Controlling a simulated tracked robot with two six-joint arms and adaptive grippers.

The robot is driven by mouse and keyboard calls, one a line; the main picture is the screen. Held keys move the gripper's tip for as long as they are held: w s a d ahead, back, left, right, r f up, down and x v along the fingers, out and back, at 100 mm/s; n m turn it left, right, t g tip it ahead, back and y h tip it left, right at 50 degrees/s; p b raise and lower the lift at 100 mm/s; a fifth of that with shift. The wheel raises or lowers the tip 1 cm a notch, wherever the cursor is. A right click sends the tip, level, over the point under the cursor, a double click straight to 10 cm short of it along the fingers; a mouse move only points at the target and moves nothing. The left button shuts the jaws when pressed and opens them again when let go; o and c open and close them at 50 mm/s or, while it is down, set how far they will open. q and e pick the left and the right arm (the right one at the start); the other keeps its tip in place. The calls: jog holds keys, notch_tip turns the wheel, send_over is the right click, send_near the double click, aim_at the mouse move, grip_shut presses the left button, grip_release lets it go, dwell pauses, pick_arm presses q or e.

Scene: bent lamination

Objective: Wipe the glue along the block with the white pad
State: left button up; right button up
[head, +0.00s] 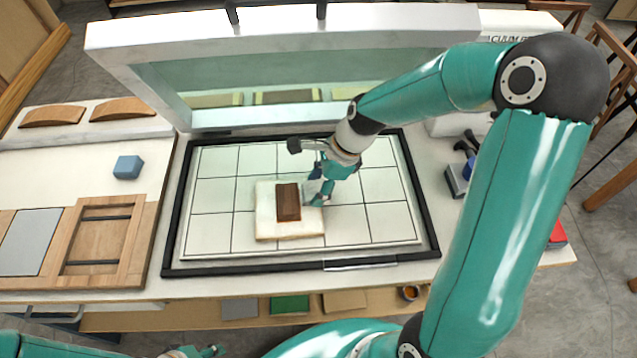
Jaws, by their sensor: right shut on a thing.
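A dark brown block (288,203) lies on a cream, slightly uneven slab (290,232) on the gridded white bed. My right gripper (322,193) reaches down beside the right side of the block, over the slab's right edge. It is shut on a small pale thing, which looks like the white pad (318,200) and is mostly hidden by the fingers. I cannot tell whether the pad touches the block. No glue can be made out at this size. My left gripper (197,351) shows only partly at the bottom edge, well away from the block.
A black frame (170,215) borders the bed, with a raised white lid (280,30) behind it. A blue cube (128,167), curved wooden pieces (122,109) and a wooden panel (130,240) lie at the left. The bed around the slab is clear.

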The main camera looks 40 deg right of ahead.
jog(key=shift+s+a, duration=0.3)
jog(key=shift+s, duration=0.2)
jog(key=shift+s, duration=0.1)
jog(key=shift+s+a, duration=0.4)
jog(key=shift+s, duration=0.2)
jog(key=shift+s, duration=0.1)
jog(key=shift+s+a, duration=0.4)
jog(key=shift+s, duration=0.2)
